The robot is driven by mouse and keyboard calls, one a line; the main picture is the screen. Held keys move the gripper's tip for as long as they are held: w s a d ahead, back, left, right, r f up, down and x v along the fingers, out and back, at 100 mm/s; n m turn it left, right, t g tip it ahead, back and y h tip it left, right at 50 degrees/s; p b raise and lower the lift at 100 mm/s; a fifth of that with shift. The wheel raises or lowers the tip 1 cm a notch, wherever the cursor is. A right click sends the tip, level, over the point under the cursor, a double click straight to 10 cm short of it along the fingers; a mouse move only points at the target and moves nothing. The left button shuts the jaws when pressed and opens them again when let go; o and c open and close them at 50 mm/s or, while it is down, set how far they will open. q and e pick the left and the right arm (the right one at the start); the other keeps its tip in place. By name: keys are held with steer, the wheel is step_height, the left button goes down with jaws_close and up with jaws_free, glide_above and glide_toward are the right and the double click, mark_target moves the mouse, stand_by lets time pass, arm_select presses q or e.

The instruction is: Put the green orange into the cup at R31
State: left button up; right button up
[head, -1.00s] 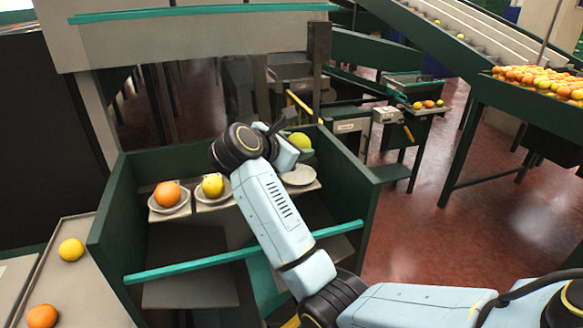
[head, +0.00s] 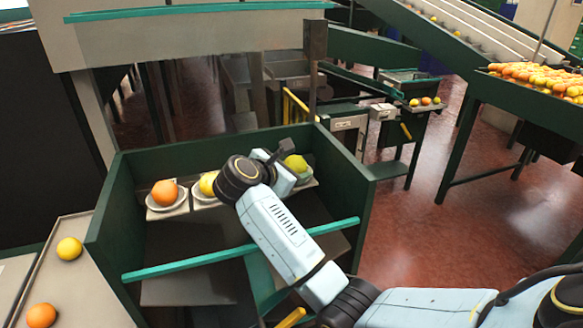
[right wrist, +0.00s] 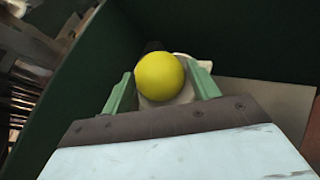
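The green orange (head: 296,162), yellow-green, is at the rightmost cup (head: 306,184) of the row inside the green-walled bin. It sits in or just above that white cup; the contact is partly hidden by my arm. My right gripper (head: 284,160) reaches in from the front right. In the right wrist view, its two green fingers (right wrist: 160,84) lie against both sides of the green orange (right wrist: 160,77), with pale cup surface around it. The cup labels are not readable. My left gripper is not in view.
An orange fruit (head: 165,193) sits in the leftmost cup, and a yellow one (head: 208,184) in the middle cup, partly behind my wrist. A teal bar (head: 200,261) crosses the bin's front. Green bin walls (head: 345,190) stand close to the gripper. Loose fruit lies on the left ledge (head: 75,290).

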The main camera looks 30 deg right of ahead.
steer(key=shift+o, duration=1.1)
steer(key=shift+r, duration=0.15)
steer(key=shift+a+r, duration=0.15)
steer(key=shift+a, duration=0.05)
steer(key=b+v, duration=0.2)
steer(key=v, duration=0.9)
steer(key=shift+s+a, duration=0.15)
steer(key=shift+a, duration=0.05)
steer(key=shift+d+r, duration=0.1)
